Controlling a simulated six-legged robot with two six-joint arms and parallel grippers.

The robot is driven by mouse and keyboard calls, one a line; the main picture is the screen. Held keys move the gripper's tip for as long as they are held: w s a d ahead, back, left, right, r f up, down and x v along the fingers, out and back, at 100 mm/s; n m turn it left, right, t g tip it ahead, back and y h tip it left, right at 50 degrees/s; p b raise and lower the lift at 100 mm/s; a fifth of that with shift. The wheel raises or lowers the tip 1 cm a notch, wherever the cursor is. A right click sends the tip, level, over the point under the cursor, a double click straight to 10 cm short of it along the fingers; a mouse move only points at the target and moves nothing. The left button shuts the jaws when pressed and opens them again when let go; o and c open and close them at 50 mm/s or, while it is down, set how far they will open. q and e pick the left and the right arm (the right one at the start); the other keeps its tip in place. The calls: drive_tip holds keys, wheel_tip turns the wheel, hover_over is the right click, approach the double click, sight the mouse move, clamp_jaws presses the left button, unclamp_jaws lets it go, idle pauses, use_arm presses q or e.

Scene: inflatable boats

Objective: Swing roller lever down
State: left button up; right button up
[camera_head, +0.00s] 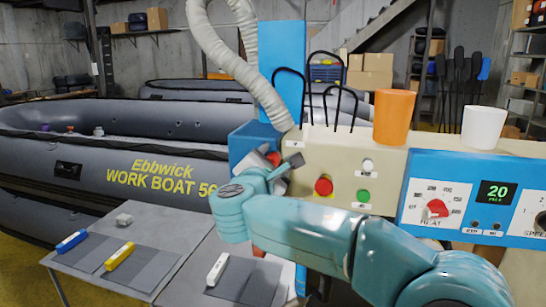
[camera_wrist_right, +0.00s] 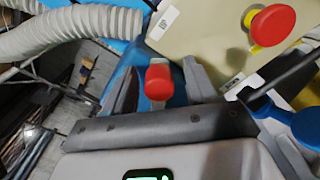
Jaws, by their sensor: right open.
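The lever's red knob (camera_head: 273,158) shows at the blue left end of the cream machine, partly hidden by my right gripper (camera_head: 281,167). In the right wrist view the red knob (camera_wrist_right: 158,80) lies between the two open fingers of the right gripper (camera_wrist_right: 160,88). A gap shows beside the knob, and I cannot tell whether either finger touches it. The lever's shaft is mostly hidden. My left gripper is not in view.
A red button (camera_head: 323,185) and a green button (camera_head: 363,196) sit on the cream panel (camera_head: 335,150) right of the gripper. An orange cup (camera_head: 393,115) and a white cup (camera_head: 483,127) stand on top. A ribbed hose (camera_head: 235,65) hangs above.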

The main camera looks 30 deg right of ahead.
drive_tip(key=shift+w+a, duration=0.1)
drive_tip(key=c, duration=0.9)
clamp_jaws()
